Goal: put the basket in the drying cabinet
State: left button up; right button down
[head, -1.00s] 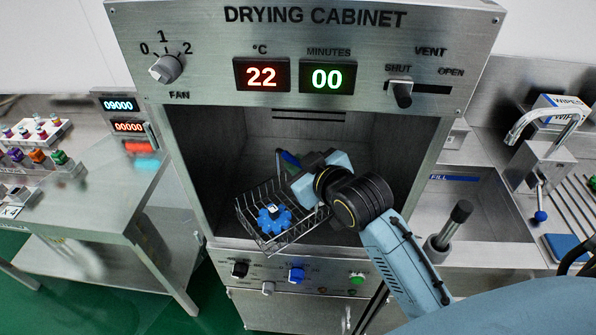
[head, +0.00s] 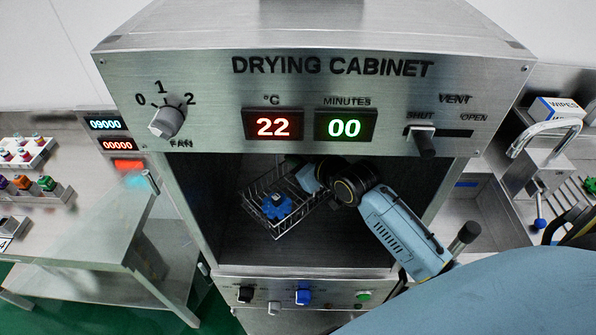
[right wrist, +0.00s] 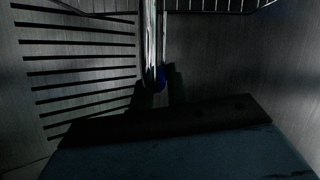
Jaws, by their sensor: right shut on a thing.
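The wire basket (head: 262,216) is inside the open chamber of the drying cabinet (head: 225,80), tilted, with a blue knobbed part (head: 277,206) in it. My right gripper (head: 308,180) is shut on the basket at its right side and reaches in from the right. Its fingertips are mostly hidden behind the wrist in the head view. In the right wrist view, the gripper (right wrist: 158,85) is dark, with bright basket metal (right wrist: 150,40) between the fingers. A gap seems to lie between basket and chamber floor (head: 300,252). My left gripper is not in view.
Slotted chamber wall (right wrist: 80,80) shows in the wrist view. Below the opening is a panel with knobs, one blue (head: 303,296). A steel bench (head: 90,225) stands left; a sink with a tap (head: 540,135) stands right.

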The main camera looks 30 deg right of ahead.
jog(key=shift+f, duration=1.95)
jog(key=c, duration=1.4)
grip_release()
jog(key=shift+f, duration=0.15)
jog(key=v, duration=1.2)
